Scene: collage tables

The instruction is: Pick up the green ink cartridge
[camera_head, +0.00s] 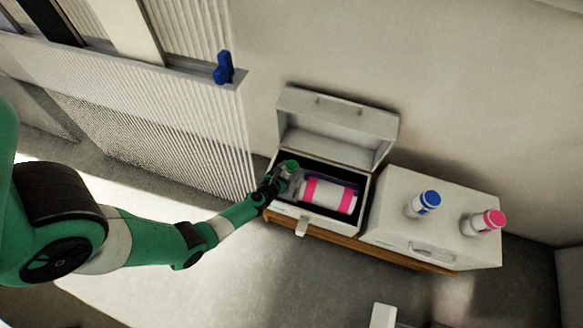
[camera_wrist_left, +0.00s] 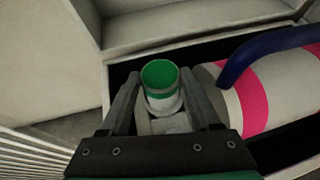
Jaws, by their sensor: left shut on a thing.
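The green ink cartridge (camera_wrist_left: 160,86) is white with a green cap and stands between the two fingers of my left gripper (camera_wrist_left: 160,108) in the left wrist view. My left gripper is shut on it. In the head view the cartridge's green cap (camera_head: 291,165) shows at the left end of the open white case (camera_head: 314,218), with the left gripper (camera_head: 279,178) beside it. The cartridge's lower part is hidden by the gripper, and I cannot tell whether it touches the case floor. My right gripper is not in view.
A large white cylinder with pink bands (camera_head: 329,194) lies in the case, close to the left gripper, with a dark blue curved part (camera_wrist_left: 262,52) over it. The raised lid (camera_head: 335,122) stands behind. A blue-capped cartridge (camera_head: 423,204) and a pink-capped cartridge (camera_head: 484,222) stand on the closed case (camera_head: 400,240).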

